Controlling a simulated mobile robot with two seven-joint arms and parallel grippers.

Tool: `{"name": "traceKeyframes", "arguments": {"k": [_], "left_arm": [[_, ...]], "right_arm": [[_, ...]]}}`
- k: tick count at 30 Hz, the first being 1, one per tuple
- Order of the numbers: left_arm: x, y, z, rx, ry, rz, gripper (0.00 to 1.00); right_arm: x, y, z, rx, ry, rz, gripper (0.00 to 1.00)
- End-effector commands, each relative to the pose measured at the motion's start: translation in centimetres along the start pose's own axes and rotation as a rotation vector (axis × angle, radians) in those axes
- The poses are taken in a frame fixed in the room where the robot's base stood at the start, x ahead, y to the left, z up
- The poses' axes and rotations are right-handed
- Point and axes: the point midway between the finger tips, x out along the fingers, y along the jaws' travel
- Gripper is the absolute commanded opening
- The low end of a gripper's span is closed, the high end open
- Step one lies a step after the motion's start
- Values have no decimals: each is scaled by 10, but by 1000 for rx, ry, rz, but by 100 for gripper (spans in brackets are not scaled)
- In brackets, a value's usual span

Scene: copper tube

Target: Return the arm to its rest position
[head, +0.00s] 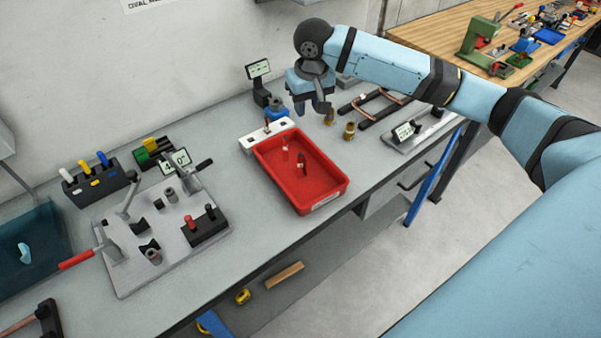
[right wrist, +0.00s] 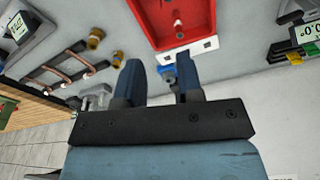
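My right arm reaches in from the right side of the head view, over the back part of the grey workbench (head: 232,240). My right gripper (head: 312,107) points down above the bench, behind the red tray (head: 327,197). In the right wrist view my right gripper's two dark fingers (right wrist: 161,80) are apart, with nothing held between them. A blue-topped item (right wrist: 168,72) shows past the gap, on the bench. My left gripper is out of view.
Near the gripper stand brass fittings (head: 349,131), a white block (head: 252,140), a small display (head: 258,70) and a rack with copper tubes (head: 372,104). A fixture plate (head: 125,280) with clamps lies at left. A wooden table (head: 440,38) stands behind, at right.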

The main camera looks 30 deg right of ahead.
Motion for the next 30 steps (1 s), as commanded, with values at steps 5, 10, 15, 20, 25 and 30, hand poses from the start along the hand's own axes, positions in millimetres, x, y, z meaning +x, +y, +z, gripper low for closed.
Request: {"name": "traceKeyframes", "arguments": {"k": [5,10,15,20,25,30], "left_arm": [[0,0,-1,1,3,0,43],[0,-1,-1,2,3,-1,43],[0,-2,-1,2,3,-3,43],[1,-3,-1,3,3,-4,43],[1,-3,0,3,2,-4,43],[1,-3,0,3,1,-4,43]], "right_arm": [[-5,0,0,1,1,0,34],[-5,0,0,1,1,0,34],[-5,0,0,1,1,0,34],[8,-13,11,-43,1,-12,34],[47,-58,55,-199,21,-70,34],[81,-101,114,-345,72,-154,34]]}}
